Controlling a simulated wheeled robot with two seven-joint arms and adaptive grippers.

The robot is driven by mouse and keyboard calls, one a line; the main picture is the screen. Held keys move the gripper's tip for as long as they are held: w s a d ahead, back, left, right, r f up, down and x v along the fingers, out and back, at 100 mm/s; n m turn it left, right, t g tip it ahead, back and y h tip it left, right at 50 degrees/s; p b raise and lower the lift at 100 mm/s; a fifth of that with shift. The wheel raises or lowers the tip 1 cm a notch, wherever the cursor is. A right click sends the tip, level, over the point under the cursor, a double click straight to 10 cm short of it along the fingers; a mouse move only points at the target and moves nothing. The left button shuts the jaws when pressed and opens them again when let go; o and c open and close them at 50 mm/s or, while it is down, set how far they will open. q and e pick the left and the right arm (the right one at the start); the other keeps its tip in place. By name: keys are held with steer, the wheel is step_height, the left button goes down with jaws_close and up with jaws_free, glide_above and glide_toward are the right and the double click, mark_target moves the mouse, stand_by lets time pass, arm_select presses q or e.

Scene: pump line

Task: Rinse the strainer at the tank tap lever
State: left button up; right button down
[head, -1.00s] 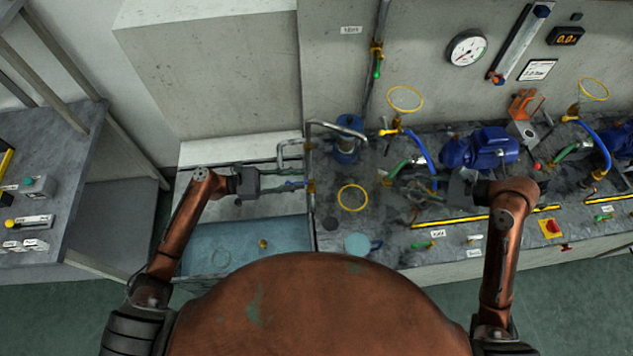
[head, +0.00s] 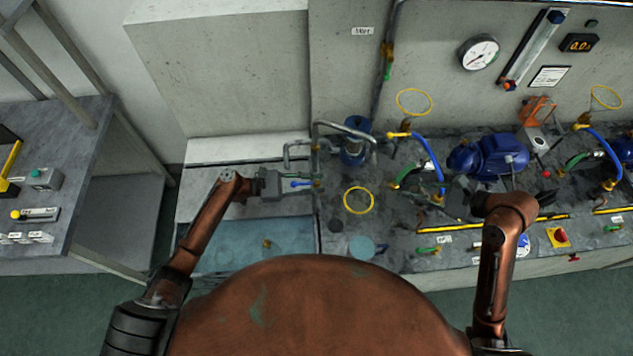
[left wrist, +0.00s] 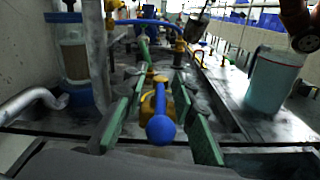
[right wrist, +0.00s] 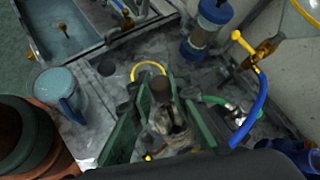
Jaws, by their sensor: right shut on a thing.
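The tank tap lever (left wrist: 160,128) is blue with a round knob on a brass body. It also shows in the head view (head: 300,183). My left gripper (head: 298,190) is at the lever, its green fingers open on either side of it with gaps; they show in the left wrist view (left wrist: 163,125). My right gripper (right wrist: 150,115) is shut on what looks like the strainer (right wrist: 172,125), a mottled brown-grey piece with a dark round end. It is held above the bench. In the head view the strainer is hard to make out.
A blue-tinted jug (right wrist: 60,95) stands near the bench's front edge. A yellow ring (head: 359,200) lies on the bench. A blue-capped filter housing (head: 354,145) and pipes stand behind. A blue pump motor (head: 487,156) is at right. The tank (head: 235,240) is at left.

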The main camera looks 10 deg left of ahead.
arm_select(q)
steer(key=shift+d, duration=0.2)
jaws_close()
steer(key=shift+w, duration=0.1)
stand_by(0.5)
